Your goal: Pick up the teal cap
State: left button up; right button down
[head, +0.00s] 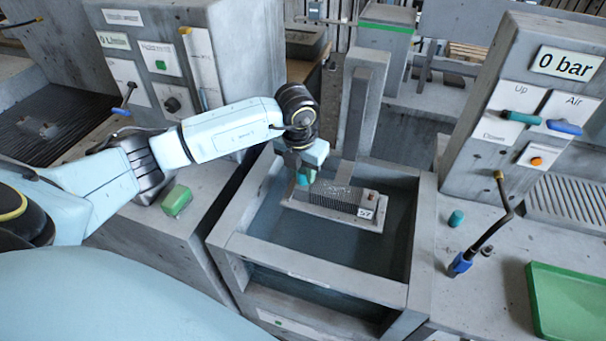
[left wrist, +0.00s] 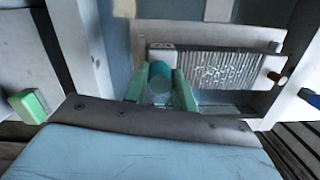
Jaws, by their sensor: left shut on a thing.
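A teal cap (head: 304,177) is between the fingers of my left gripper (head: 303,175), above the left end of a finned block (head: 340,198). In the left wrist view the cap (left wrist: 160,76) sits between the two pale green fingers, which are shut on it. The finned block (left wrist: 210,70) lies just beyond, with a brass fitting at its right end. I cannot tell whether the cap still touches the block's left end. A second teal cap (head: 457,218) stands on the right counter. My right gripper is not in view.
The block lies on a pale plate marked 57 inside a grey tank (head: 310,280) with raised walls. A hose with a blue fitting (head: 460,264), a green tray (head: 565,300) and a lever panel (head: 540,100) are at right. A green block (head: 176,201) is at left.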

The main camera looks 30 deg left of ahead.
aim_at(303, 171)
pick_arm(q)
jog(key=shift+r, duration=0.15)
jog(key=shift+c, duration=0.2)
notch_tip(303, 171, up, 10)
jog(key=shift+f+b, duration=0.1)
jog(key=shift+b, duration=0.3)
